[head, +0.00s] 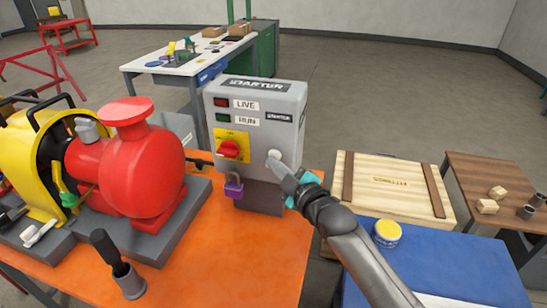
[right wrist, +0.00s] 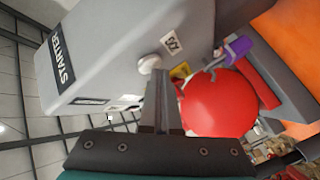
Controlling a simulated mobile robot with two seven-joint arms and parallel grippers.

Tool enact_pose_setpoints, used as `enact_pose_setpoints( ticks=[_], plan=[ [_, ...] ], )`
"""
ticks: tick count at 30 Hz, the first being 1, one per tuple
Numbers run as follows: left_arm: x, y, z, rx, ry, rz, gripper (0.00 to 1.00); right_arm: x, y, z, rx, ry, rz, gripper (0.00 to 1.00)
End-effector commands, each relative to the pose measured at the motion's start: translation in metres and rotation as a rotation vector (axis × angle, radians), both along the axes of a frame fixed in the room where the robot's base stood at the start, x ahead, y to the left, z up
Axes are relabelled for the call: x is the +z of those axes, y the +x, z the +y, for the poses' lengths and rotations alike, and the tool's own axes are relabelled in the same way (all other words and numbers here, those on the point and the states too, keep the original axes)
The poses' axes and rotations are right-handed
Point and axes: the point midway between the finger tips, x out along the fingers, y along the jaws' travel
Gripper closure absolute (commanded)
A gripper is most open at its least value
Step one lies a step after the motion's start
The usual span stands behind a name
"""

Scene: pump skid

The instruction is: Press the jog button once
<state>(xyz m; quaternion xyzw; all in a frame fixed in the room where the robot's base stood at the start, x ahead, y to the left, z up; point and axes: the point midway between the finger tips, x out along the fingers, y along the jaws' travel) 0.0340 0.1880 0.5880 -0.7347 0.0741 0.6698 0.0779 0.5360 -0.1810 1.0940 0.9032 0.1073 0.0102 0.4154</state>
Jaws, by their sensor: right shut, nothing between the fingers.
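The grey starter box (head: 262,110) stands on the orange skid top, with LIVE and RUN labels and a red rotary switch (head: 229,150) on a yellow plate. The jog button, a pale round knob (head: 273,155), is on the lower right of its front face. It also shows in the right wrist view (right wrist: 150,63), near a small white label. My right gripper (head: 279,167) is shut and empty, its fingertips at the button. In the right wrist view the fingertips (right wrist: 161,76) overlap the button's edge; I cannot tell whether they touch or press it. My left gripper is not in view.
A purple padlock (head: 233,187) hangs below the switch. The red pump (head: 145,170) stands left of the box, with a black-handled tool (head: 118,264) in front. A wooden crate (head: 390,205) and a blue surface (head: 460,270) with a yellow-lidded tin (head: 387,232) lie to the right.

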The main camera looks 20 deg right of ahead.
Motion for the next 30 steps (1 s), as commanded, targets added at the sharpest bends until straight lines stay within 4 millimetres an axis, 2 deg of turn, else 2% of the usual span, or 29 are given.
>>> enact_pose_setpoints(
  ticks=[11, 23, 30],
  plan=[
    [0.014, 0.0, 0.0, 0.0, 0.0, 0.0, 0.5, 0.001, -0.013, 0.008, -0.001, 0.001, 0.001, 1.0],
    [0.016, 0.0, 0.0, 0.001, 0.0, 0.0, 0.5, 0.0, -0.017, 0.011, 0.001, 0.001, 0.001, 1.0],
    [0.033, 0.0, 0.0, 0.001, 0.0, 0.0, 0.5, 0.002, -0.036, 0.024, 0.0, 0.002, 0.003, 1.0]
  ],
)
